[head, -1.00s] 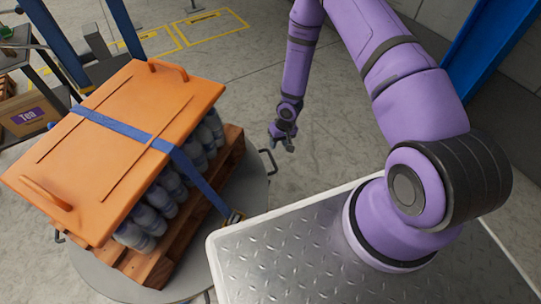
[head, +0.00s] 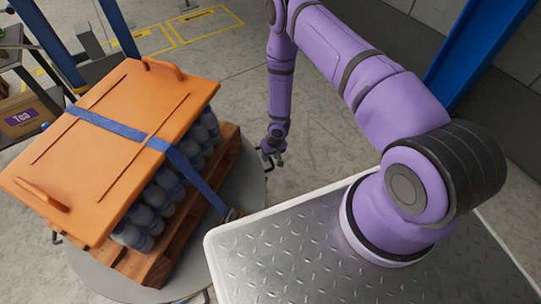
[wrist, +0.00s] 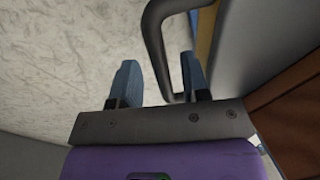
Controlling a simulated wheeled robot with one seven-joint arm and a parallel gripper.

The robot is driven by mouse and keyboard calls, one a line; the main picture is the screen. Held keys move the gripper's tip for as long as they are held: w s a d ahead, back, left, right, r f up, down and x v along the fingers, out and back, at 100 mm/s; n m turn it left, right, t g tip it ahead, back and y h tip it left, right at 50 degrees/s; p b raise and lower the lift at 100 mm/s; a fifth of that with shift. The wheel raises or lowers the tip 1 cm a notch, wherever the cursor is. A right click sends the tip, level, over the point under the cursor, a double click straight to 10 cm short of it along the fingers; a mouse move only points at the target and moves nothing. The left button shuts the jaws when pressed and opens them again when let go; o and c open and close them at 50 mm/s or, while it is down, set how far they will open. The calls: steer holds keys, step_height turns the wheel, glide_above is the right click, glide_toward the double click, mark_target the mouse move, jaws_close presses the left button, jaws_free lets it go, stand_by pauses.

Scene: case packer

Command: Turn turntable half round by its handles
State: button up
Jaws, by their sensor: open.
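The turntable (head: 252,192) is a grey disc on the floor at the left, under a loaded wooden pallet. One dark handle (head: 56,238) shows at its left edge. Another handle is at its right edge, mostly hidden behind my gripper in the head view. My gripper (head: 272,158) is at that right edge, pointing down. In the wrist view my gripper (wrist: 161,66) is open, and the dark bent bar of the handle (wrist: 158,50) passes between its two blue fingers. A gap shows between the bar and the left finger. Contact with the right finger is unclear.
The wooden pallet (head: 228,150) carries bottles (head: 160,200) under an orange lid (head: 75,175) with a blue strap (head: 118,129). My metal-topped base is close to the turntable's right. A box marked Tea (head: 18,120) stands far left. Floor beyond my gripper is clear.

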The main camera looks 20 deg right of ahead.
jaws_close()
steer(key=shift+w, duration=0.15)
